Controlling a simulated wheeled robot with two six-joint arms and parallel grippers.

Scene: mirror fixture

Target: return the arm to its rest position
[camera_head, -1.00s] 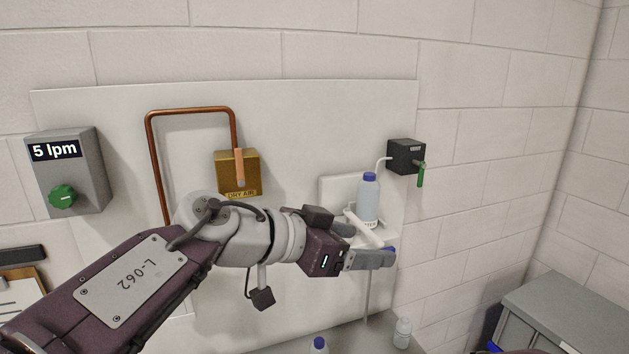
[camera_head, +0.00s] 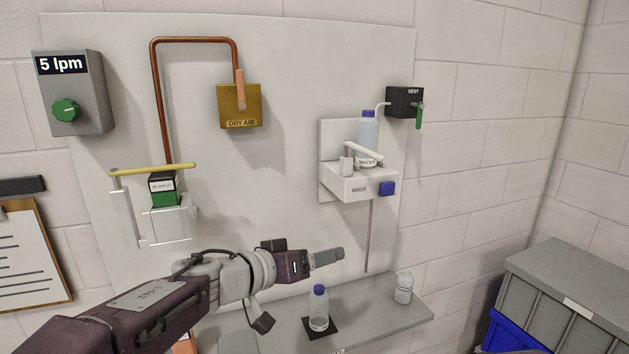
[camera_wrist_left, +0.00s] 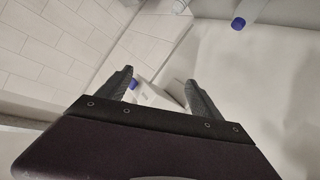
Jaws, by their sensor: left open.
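My left arm comes in from the lower left in the head view. Its gripper (camera_head: 326,258) hangs in free space above the grey shelf and below the white water fixture (camera_head: 358,185). In the left wrist view the two fingers of the left gripper (camera_wrist_left: 160,84) stand apart with nothing held between them. The fixture's blue knob (camera_wrist_left: 134,83) shows beyond the fingers there. My right gripper is in neither view.
A bottle (camera_head: 318,312) stands on a black pad on the shelf (camera_head: 375,318), below the gripper. A water bottle (camera_head: 368,138) sits on the fixture. A green-and-white fixture (camera_head: 163,205) is on the left.

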